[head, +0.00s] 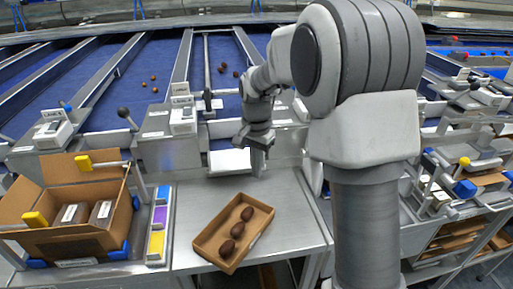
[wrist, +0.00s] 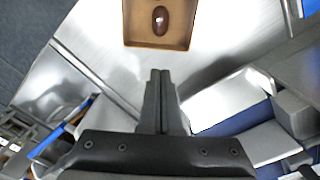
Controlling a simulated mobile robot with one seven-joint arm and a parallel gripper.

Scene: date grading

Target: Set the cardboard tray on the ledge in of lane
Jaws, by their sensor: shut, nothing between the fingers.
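A brown cardboard tray (head: 211,241) holding three dark dates (head: 237,230) lies on the grey metal table, turned at an angle near its front edge. In the wrist view the tray (wrist: 138,26) shows at the top with one date (wrist: 160,19) visible; the rest is cut off. My gripper (head: 259,166) is behind the tray in the head view, above the table and apart from it. Its fingers (wrist: 159,76) are closed together and empty. A pale ledge-like plate (head: 230,161) sits at the near end of the blue lane, left of my gripper; it is partly hidden.
An open cardboard box (head: 92,243) with packs stands on the left, beside a strip of coloured panels (head: 158,226). Blue lanes (head: 150,75) with a few loose dates lie behind. Trays are stacked on shelves (head: 455,240) at right. The table around the tray is clear.

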